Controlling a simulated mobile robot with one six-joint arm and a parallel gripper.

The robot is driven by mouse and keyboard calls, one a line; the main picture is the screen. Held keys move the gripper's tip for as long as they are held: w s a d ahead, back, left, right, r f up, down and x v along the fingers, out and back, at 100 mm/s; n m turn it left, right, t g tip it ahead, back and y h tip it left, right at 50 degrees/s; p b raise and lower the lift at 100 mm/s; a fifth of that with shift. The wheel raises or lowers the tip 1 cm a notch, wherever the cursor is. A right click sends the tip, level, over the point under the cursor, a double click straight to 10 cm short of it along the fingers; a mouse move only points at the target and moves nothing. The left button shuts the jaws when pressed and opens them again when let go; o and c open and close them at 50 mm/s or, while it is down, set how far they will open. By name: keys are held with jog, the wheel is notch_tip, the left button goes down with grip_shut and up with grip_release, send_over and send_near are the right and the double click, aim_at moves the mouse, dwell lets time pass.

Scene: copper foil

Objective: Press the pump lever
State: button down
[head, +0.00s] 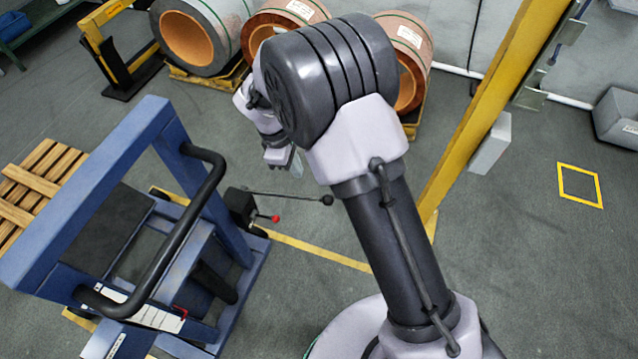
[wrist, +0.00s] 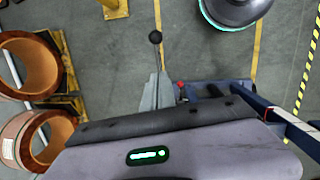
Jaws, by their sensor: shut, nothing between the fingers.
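The pump lever (head: 285,195) is a thin dark rod with a black ball at its free end. It sticks out to the right from a black pump block (head: 240,207) on the blue lift cart (head: 190,165). A small red knob (head: 275,218) sits below the rod. My gripper (head: 296,167) is shut and empty, and appears just above the rod in the head view. In the wrist view, my gripper's fingers (wrist: 158,82) overlap part of the lever (wrist: 158,57), whose ball shows beyond the tips. I cannot tell whether they touch.
The cart's black handle (head: 190,230) rises left of the lever. Copper foil rolls (head: 190,38) stand behind on pallets. A yellow post (head: 490,110) stands to the right. A wooden pallet (head: 38,185) is at far left. Floor around the lever's ball is clear.

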jog(key=shift+s+d+r+b+x, duration=0.1)
jog(key=shift+d+b+x, duration=0.6)
jog(key=shift+x, duration=1.45)
jog(key=shift+s+d+r+b+x, duration=0.1)
jog(key=shift+d+b+x, duration=0.1)
jog(key=shift+b+x, duration=1.5)
jog(key=shift+s+d+r+b+x, duration=0.15)
jog(key=shift+d+b+x, duration=0.3)
jog(key=shift+x, duration=2.1)
jog(key=shift+f, duration=0.15)
